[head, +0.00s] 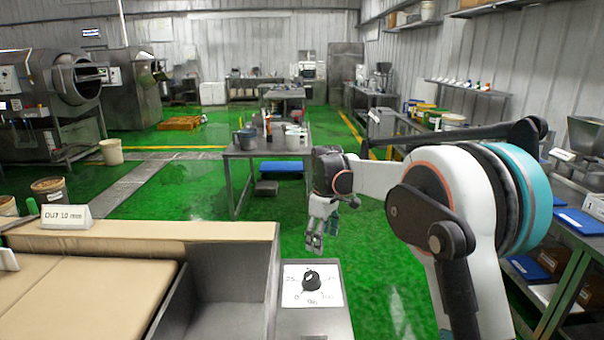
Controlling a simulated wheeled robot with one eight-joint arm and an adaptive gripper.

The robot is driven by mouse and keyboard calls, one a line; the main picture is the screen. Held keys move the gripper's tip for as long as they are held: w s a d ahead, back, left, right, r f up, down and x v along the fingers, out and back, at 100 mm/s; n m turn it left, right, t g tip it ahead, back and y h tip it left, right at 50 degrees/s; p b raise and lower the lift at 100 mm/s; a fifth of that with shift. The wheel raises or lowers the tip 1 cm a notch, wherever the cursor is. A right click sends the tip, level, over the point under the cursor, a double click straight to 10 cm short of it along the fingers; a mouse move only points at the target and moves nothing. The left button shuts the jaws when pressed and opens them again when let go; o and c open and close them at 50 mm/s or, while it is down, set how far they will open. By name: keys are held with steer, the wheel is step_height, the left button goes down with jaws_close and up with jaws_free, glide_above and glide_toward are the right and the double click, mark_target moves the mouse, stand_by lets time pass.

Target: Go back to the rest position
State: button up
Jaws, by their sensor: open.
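My arm reaches in from the right of the head view. My gripper (315,240) hangs from its end, fingers pointing down, open and empty. It is beyond the far edge of the small panel with a black dial knob (311,280), over the green floor, and looks apart from everything around it. The knob sits on a white card with a printed scale. The knob's exact pointer setting is too small to read surely.
A metal chute (230,285) and a tan belt (70,295) with a sign (66,217) lie at the front left. A table with containers (268,151) stands beyond. Shelving with blue trays (581,221) is at the right. Green floor (375,260) is open between.

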steer(key=s+d+r+m+t, duration=0.2)
steer(key=s+d+r+m, duration=0.15)
steer(key=s+r, duration=0.45)
steer(key=s+d+r+m+t, duration=0.15)
steer(key=s+d+r, duration=0.3)
steer(key=s, duration=0.75)
steer(key=s+d+f+m+t, duration=0.1)
steer(key=s+d+f+m, duration=0.1)
steer(key=s, duration=0.4)
steer(key=s+d+f+m, duration=0.1)
steer(key=s+f+m, duration=0.1)
steer(key=s, duration=0.5)
steer(key=s+d+f+m+t, duration=0.1)
steer(key=s+d+f+m, duration=0.1)
steer(key=s, duration=0.5)
steer(key=shift+s+d+f+m+t, duration=0.2)
steer(key=shift+d+f+m+t, duration=0.1)
steer(key=shift+f+t, duration=0.05)
